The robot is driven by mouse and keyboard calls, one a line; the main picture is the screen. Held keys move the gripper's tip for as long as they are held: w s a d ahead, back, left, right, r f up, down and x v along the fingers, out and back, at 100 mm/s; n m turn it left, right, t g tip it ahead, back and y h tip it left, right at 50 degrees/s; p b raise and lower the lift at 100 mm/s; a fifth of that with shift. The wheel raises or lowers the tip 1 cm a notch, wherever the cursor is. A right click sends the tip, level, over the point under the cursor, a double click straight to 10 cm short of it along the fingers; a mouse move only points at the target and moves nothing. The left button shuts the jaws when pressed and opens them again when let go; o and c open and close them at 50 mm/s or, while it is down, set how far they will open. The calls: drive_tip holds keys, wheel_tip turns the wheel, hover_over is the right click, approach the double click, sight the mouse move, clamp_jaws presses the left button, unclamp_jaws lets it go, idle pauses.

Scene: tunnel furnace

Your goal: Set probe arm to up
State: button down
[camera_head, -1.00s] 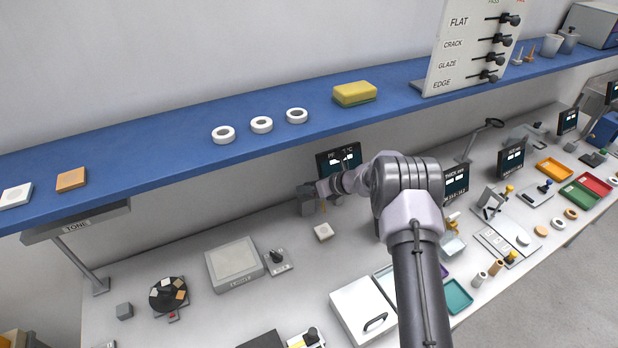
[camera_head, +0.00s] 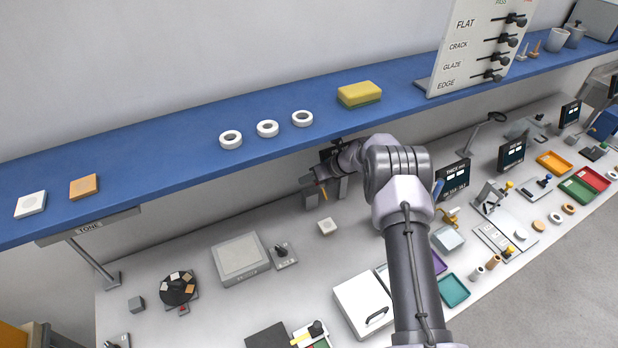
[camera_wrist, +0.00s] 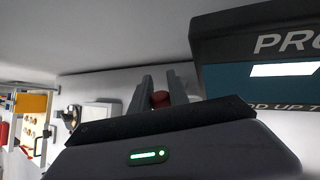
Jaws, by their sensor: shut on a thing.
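My gripper (camera_head: 309,180) is low under the blue shelf, at the back of the bench, beside a grey upright block (camera_head: 311,200). In the wrist view my gripper (camera_wrist: 157,90) has its two dark fingers closed around a small red knob (camera_wrist: 160,99), which appears to be the probe arm's handle. A thin orange piece (camera_head: 324,193) shows just below the gripper. Most of the probe arm is hidden by my gripper and arm, so its angle is unclear. A dark display panel (camera_wrist: 225,38) with lettering starting "PRO" stands at right in the wrist view.
The blue shelf (camera_head: 200,165) runs close above my arm, with white rings and a yellow sponge (camera_head: 359,94). A small pale tile (camera_head: 327,226) lies in front of the block. A white lidded box (camera_head: 362,305) and a grey plate device (camera_head: 240,258) stand nearer.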

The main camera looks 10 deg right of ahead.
drive_tip(key=c, duration=1.3)
unclamp_jaws()
drive_tip(key=shift+a+f, duration=0.15)
drive_tip(key=shift+f, duration=0.1)
drive_tip(key=shift+r, duration=0.1)
